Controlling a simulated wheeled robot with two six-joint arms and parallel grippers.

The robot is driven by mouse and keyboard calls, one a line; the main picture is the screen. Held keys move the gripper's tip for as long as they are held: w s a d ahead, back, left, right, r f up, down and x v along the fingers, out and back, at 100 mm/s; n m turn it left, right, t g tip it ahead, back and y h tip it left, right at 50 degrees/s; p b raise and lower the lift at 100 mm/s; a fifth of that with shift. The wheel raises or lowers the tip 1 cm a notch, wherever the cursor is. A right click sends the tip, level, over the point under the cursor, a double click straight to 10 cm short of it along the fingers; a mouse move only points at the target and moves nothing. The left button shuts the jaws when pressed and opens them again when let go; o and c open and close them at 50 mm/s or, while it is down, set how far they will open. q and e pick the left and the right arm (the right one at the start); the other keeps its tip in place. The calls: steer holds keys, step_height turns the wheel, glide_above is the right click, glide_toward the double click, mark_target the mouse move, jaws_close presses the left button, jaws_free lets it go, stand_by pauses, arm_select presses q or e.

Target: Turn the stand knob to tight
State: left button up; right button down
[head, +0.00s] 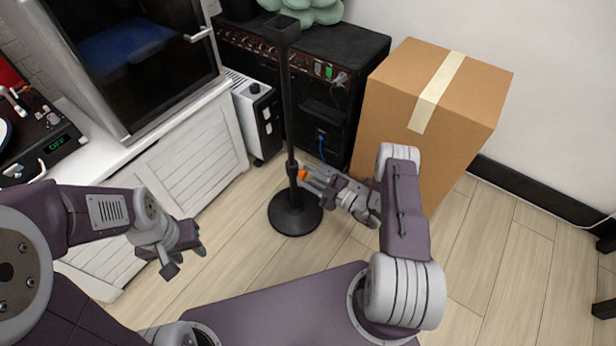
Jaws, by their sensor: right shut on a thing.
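A black stand (288,110) rises from a round black base (295,213) on the wooden floor, in the middle of the head view. An orange knob (302,174) sits on the right side of its pole, low down. My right gripper (310,178) reaches in from the right and is shut on the knob; its fingers hide part of it. The knob's turn and any tight mark cannot be made out. My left gripper (184,263) hangs empty over the floor at the left, apart from the stand, with its fingers spread.
A cardboard box (400,90) stands right behind my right arm. A black amplifier (330,110) and a white heater (258,118) stand behind the pole. A white cabinet (190,160) is at the left. Bare floor (240,250) lies between my grippers.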

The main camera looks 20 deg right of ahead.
steer(key=c, duration=1)
jaws_free()
steer(key=shift+o, duration=0.2)
steer(key=p+v, duration=0.3)
steer(key=v, duration=0.6)
steer(key=shift+p, duration=0.4)
